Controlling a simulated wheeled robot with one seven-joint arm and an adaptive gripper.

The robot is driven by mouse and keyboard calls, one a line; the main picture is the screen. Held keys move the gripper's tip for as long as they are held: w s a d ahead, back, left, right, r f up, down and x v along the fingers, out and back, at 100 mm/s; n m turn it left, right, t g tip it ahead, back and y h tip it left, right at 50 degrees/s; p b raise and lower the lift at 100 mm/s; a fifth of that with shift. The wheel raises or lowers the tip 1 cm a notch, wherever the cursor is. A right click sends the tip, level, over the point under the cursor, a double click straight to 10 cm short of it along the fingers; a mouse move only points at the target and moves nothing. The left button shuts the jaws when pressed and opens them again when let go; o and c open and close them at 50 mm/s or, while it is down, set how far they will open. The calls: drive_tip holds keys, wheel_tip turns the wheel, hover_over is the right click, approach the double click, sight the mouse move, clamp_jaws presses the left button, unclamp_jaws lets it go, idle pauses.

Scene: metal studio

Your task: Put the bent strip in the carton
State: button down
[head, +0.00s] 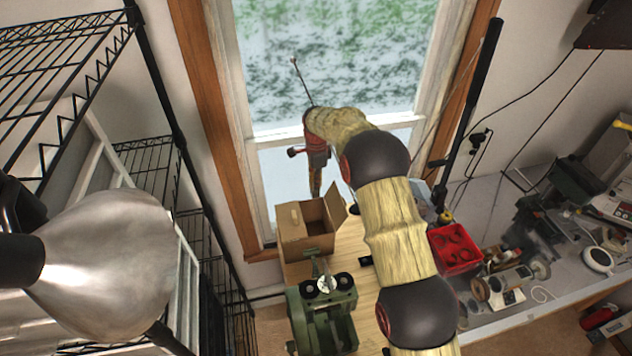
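The carton (293,246) is an open brown cardboard box with its flaps up. It stands on the wooden bench top below the window. My arm reaches up from the lower right and bends over at the top. A red and dark part hangs down at its far end, behind and above the carton, and seems to be my gripper (315,188). Its fingers are too small and dark to tell whether they are open or shut, or whether they hold anything. I cannot make out the bent strip with certainty. Part of the bench is hidden behind my arm.
A green machine (325,325) with black knobs stands in front of the carton. A small black item (366,260) lies on the wooden top. A red bin (455,258) and several tools crowd the right bench. Black wire shelves (150,160) and a metal lamp shade (105,265) are at left.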

wheel_tip(320, 180, down, 11)
drive_tip(key=b, duration=0.2)
drive_tip(key=shift+f, duration=0.2)
idle(0.7)
idle(0.4)
drive_tip(key=c, duration=2.5)
unclamp_jaws()
drive_tip(key=o, duration=0.5)
drive_tip(key=shift+o, duration=0.2)
wheel_tip(320, 180, up, 12)
drive_tip(key=shift+s+f, duration=0.1)
